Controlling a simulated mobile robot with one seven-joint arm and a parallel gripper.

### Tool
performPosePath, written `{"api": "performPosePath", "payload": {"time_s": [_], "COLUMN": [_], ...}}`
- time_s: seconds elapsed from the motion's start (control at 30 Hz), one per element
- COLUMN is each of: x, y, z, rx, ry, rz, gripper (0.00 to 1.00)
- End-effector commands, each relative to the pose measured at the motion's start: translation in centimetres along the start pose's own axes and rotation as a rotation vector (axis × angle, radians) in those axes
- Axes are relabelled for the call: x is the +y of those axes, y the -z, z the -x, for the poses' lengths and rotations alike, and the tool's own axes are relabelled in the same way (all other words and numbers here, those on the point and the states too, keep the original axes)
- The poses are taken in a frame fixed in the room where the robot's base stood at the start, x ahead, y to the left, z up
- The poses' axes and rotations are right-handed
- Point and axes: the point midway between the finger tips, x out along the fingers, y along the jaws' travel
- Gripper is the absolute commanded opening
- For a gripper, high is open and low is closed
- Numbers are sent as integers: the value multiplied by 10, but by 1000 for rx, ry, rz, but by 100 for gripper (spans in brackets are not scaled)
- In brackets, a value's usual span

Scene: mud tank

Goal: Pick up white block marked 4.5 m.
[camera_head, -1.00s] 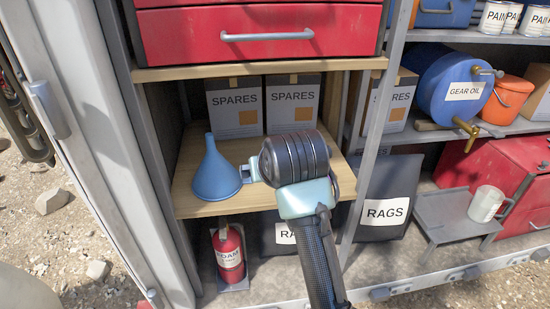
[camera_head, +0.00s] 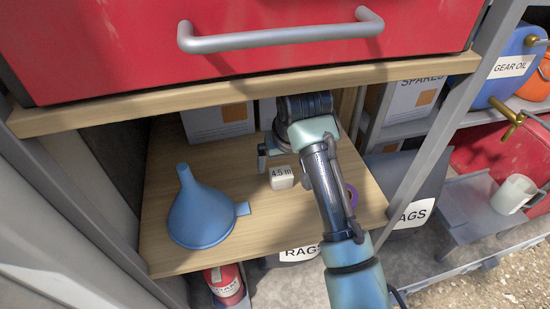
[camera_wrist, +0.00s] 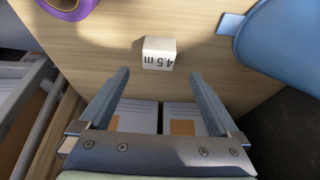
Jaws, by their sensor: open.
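The white block marked 4.5 m (camera_head: 282,178) sits on the wooden shelf (camera_head: 170,245), between the blue funnel and my arm. In the wrist view the block (camera_wrist: 158,53) lies ahead of my gripper (camera_wrist: 158,75), near the middle between the two fingertips and just beyond them. The gripper is open with nothing between its fingers. In the head view my gripper (camera_head: 263,158) is inside the shelf bay beside the block, partly hidden by my own wrist.
A blue funnel (camera_head: 203,215) stands left of the block. A purple ring (camera_wrist: 72,8) lies on the other side, partly behind my arm in the head view. SPARES boxes (camera_head: 217,121) stand at the back. A red drawer (camera_head: 240,50) overhangs the bay.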

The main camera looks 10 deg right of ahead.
Motion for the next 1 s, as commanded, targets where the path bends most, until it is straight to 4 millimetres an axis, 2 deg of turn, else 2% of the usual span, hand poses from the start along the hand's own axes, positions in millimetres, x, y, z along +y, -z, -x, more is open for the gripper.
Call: {"api": "performPosePath", "payload": {"time_s": [0.27,0.6,0.9,1.0], "x": [1,3,3,3], "y": [0,2,2,2], "z": [-27,-69,-74,-74], "rx": [-2,-1,1,1], "ry": [0,-1,0,0], "rz": [1,2,1,1], "gripper": [98,98,98,80]}}
